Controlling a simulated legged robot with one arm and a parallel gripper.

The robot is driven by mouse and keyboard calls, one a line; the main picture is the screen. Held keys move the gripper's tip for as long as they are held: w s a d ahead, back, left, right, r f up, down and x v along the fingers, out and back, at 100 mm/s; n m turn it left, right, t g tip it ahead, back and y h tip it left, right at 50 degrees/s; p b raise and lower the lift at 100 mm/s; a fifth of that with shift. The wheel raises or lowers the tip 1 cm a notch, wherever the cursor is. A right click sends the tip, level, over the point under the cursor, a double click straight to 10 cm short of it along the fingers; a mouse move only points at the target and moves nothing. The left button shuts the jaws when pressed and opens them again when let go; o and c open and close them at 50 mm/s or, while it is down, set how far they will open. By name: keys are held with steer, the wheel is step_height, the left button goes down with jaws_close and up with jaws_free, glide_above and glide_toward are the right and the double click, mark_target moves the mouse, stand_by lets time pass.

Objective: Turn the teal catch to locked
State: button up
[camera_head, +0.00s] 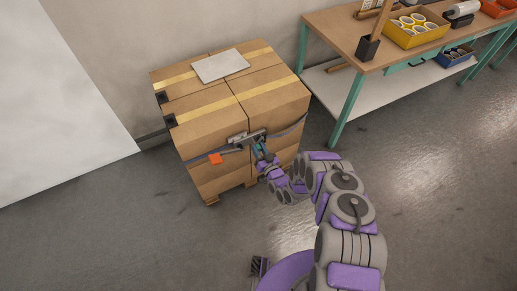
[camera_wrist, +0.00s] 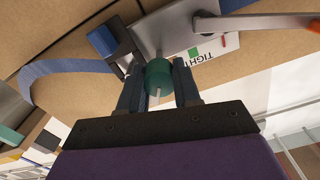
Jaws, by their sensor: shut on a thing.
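The teal catch (camera_wrist: 158,76) is a round teal knob on a metal plate (camera_wrist: 188,28) fixed at the front of a cardboard box stack. My gripper (camera_wrist: 159,88) is shut on the teal catch, with one dark finger on each side of it. In the head view my gripper (camera_head: 261,153) reaches the tensioner (camera_head: 240,139) on the strap across the boxes. The plate carries a green mark and the word "TIGHT". The teal catch's locked or unlocked position cannot be told.
An orange-ended lever (camera_wrist: 282,21) extends right from the plate. A blue strap (camera_wrist: 60,70) curves at the left. The boxes (camera_head: 215,108) stand on a pallet by the wall. A workbench (camera_head: 385,30) stands to the right, with clear floor (camera_head: 420,170) in front.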

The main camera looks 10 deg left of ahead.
steer(key=m, duration=0.5)
steer(key=shift+d+f+m+b, duration=0.1)
steer(key=shift+d+m+b, duration=0.05)
steer(key=shift+m+b, duration=0.15)
steer(key=m, duration=0.5)
steer(key=shift+m+b, duration=0.3)
steer(key=shift+b, duration=0.05)
steer(key=shift+w+d+f, duration=0.1)
steer(key=o, duration=1.1)
steer(key=shift+c, duration=0.2)
steer(key=v, duration=1.7)
steer(key=shift+d, duration=0.15)
